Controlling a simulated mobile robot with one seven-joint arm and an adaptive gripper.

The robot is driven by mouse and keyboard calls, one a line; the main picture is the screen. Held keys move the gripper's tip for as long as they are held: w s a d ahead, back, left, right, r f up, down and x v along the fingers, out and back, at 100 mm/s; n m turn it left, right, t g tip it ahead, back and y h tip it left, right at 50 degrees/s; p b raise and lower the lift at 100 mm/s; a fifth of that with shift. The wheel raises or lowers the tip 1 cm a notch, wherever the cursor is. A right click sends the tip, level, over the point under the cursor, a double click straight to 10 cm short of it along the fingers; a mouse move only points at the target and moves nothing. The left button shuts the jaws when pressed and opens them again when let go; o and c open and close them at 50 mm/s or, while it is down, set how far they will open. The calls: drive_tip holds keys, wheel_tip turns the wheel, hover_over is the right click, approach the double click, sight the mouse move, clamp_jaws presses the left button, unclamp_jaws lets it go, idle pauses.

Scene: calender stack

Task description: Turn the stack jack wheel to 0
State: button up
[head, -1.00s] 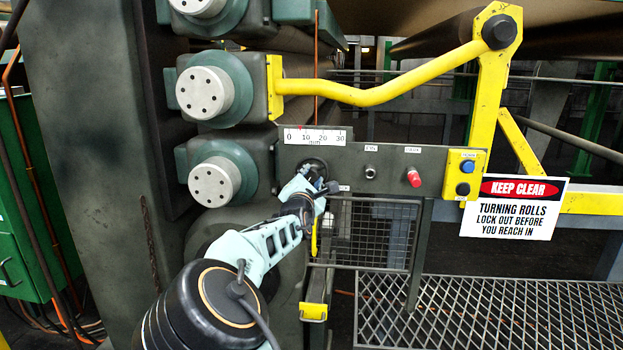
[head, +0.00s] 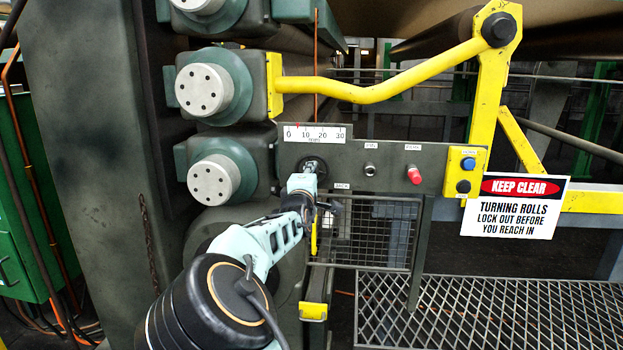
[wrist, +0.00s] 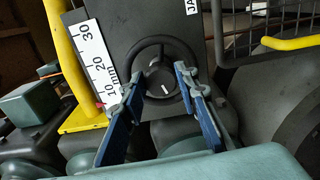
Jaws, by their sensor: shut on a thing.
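The stack jack wheel is a small dark handwheel (wrist: 165,44) on the grey panel. Its hub, with a white mark, shows between my fingers in the wrist view. My gripper (wrist: 156,84) is shut on the wheel, one blue-padded finger on each side of the hub. In the head view my gripper (head: 310,170) covers most of the wheel (head: 314,160). The white mm scale (head: 315,135) above it reads 0 to 30 from left to right. Its small red pointer sits between 0 and 10. The scale also shows in the wrist view (wrist: 93,62).
Right of the wheel are a black knob (head: 370,170), a red knob (head: 413,174) and a yellow button box (head: 465,172). A KEEP CLEAR sign (head: 515,205) hangs further right. Roll ends (head: 212,182) stand close on the left. A mesh guard (head: 370,235) is below the panel.

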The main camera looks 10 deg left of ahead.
drive_tip(key=shift+a+n+b, duration=0.2)
drive_tip(key=shift+n+b, duration=2.85)
drive_tip(key=shift+n, duration=5.15)
drive_tip(key=shift+a+n+b, duration=0.15)
drive_tip(key=shift+n+b, duration=2.85)
drive_tip(key=shift+n, duration=5.2)
drive_tip(key=o, duration=1.1)
drive_tip(key=shift+o, duration=0.2)
drive_tip(key=shift+s, duration=0.1)
